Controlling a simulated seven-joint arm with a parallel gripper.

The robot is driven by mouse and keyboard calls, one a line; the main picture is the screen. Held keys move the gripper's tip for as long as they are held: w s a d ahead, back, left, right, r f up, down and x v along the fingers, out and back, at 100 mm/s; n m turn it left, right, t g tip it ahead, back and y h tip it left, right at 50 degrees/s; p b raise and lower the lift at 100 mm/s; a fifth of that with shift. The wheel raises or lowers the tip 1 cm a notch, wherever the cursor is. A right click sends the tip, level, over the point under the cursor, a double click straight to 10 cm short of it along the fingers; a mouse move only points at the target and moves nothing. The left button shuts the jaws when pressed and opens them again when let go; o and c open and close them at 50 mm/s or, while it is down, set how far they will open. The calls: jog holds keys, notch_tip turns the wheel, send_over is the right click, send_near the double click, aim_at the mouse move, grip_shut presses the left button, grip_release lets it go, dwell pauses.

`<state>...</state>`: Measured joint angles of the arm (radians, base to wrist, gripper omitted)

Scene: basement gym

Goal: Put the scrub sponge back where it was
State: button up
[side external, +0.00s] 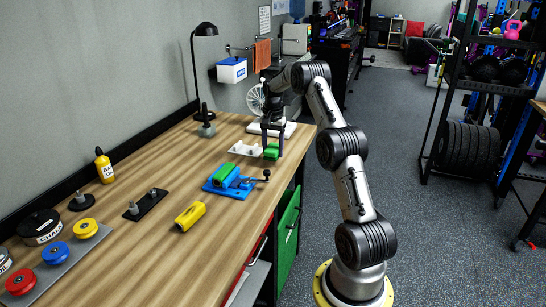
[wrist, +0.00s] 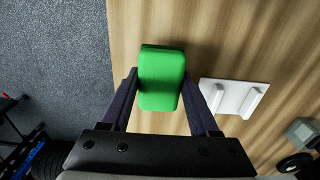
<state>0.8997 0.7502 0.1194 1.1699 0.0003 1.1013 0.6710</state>
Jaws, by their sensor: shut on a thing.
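The green, rounded block that I take for the scrub sponge (side external: 271,152) is between the fingers of my gripper (side external: 272,148), near the right edge of the wooden bench (side external: 150,240). In the wrist view the sponge (wrist: 161,78) sits between both dark fingers (wrist: 160,90), which are shut on its sides. I cannot tell whether its underside touches the bench. A white holder with two raised ridges (side external: 245,149) stands empty just left of the sponge. In the wrist view the holder (wrist: 228,98) lies to the right, apart from the sponge.
A blue vise (side external: 229,187) with a green block in it and a yellow piece (side external: 190,216) are nearer the camera. A white fan (side external: 257,101) stands behind the gripper. A lamp (side external: 205,125) stands at the wall. Bare bench lies left of the holder.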

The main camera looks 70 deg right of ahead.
jog(key=shift+f, duration=1.55)
jog(key=shift+f, duration=0.15)
jog(key=o, duration=1.2)
